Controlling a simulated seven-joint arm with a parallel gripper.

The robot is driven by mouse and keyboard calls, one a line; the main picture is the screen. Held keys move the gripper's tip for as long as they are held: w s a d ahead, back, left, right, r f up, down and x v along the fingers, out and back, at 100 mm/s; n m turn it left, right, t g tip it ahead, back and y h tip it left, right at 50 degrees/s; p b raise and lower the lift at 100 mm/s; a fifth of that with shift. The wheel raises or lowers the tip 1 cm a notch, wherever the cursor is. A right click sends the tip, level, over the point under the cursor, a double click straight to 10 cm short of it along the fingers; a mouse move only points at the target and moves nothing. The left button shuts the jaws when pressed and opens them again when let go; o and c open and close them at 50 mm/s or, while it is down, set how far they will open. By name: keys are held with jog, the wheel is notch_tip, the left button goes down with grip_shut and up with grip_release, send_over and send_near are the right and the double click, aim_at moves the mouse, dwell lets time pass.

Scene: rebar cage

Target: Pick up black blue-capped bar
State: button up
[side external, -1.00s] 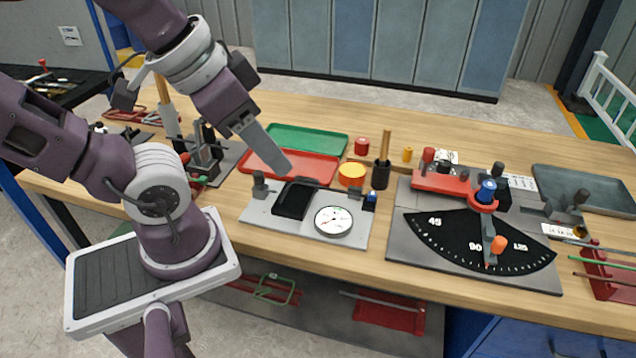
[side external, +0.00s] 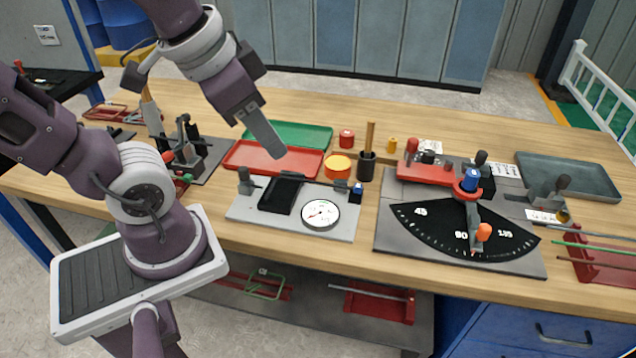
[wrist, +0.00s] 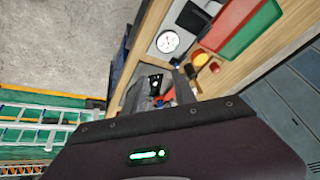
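In the side view, a thin dark bar (side external: 310,181) appears to lie across the grey gauge plate, above the black tray, with a blue block or cap (side external: 357,189) at its right end. I cannot tell whether this blue piece belongs to the bar. My gripper (side external: 275,148) points down, above and behind the black tray and apart from the plate. In the wrist view its two grey fingers (wrist: 158,93) stand apart with nothing visibly held between them.
The grey plate (side external: 240,210) carries a black tray (side external: 279,195) and a white dial (side external: 320,214). Red (side external: 262,158) and green (side external: 305,135) trays lie behind. A black cup (side external: 366,167) stands beside the plate. A protractor bender (side external: 460,226) and a red rack (side external: 592,262) with several bars are at right.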

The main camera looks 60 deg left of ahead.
jog(key=w+a+f+m+g+y, duration=0.1)
jog(key=w+a+f+m, duration=0.1)
jog(key=w+f, duration=0.15)
jog(key=w+a+f+m+g, duration=0.1)
jog(key=w+a+f, duration=0.15)
jog(key=w, duration=0.25)
jog(key=w+a+f+m, duration=0.1)
jog(key=w+a+f, duration=0.1)
jog(key=f, duration=0.4)
jog(key=w+a+f+m+g, duration=0.1)
jog(key=w+a+f+m, duration=0.1)
jog(key=f, duration=0.3)
jog(key=w+a+f+m, duration=0.2)
jog(key=w+f, duration=0.2)
jog(key=f, duration=0.2)
jog(key=shift+a+f+g, duration=0.3)
jog(key=shift+a, duration=0.05)
grip_shut()
